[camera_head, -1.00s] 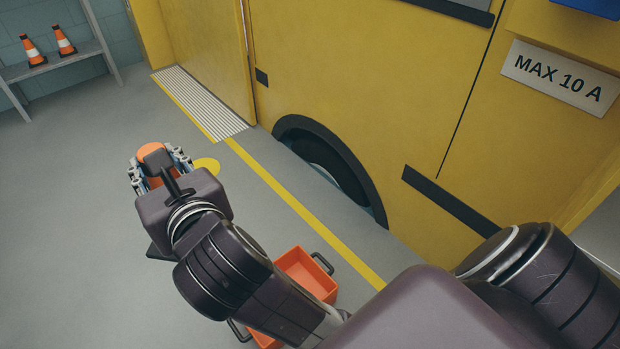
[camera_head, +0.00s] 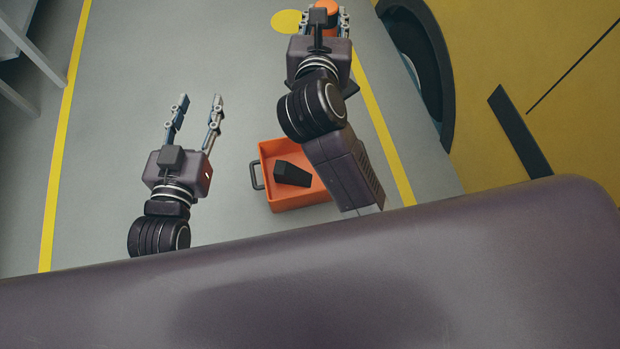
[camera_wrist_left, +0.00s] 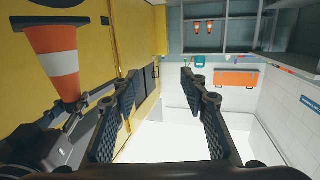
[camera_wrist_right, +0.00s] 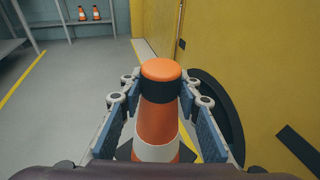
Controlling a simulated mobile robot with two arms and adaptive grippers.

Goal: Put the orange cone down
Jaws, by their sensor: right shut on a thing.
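The orange cone, with a white band, stands between the fingers of my right gripper (camera_wrist_right: 158,100) in the right wrist view, where its orange tip (camera_wrist_right: 160,69) faces up the picture. My right gripper (camera_head: 325,14) is shut on the cone (camera_head: 327,5), at the top of the head view. The cone (camera_wrist_left: 52,62) also shows at the left of the left wrist view, its dark base toward the top of that picture. My left gripper (camera_head: 197,102) is open and empty, to the left of the right arm. I cannot tell whether the cone touches the floor.
A yellow disc (camera_head: 287,21) marks the floor beside the right gripper. An orange crate (camera_head: 296,202) holding a dark block (camera_head: 291,175) sits on the floor near my right arm. The yellow vehicle side (camera_head: 540,110) bounds the right. Two small cones (camera_wrist_right: 89,13) stand on a shelf.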

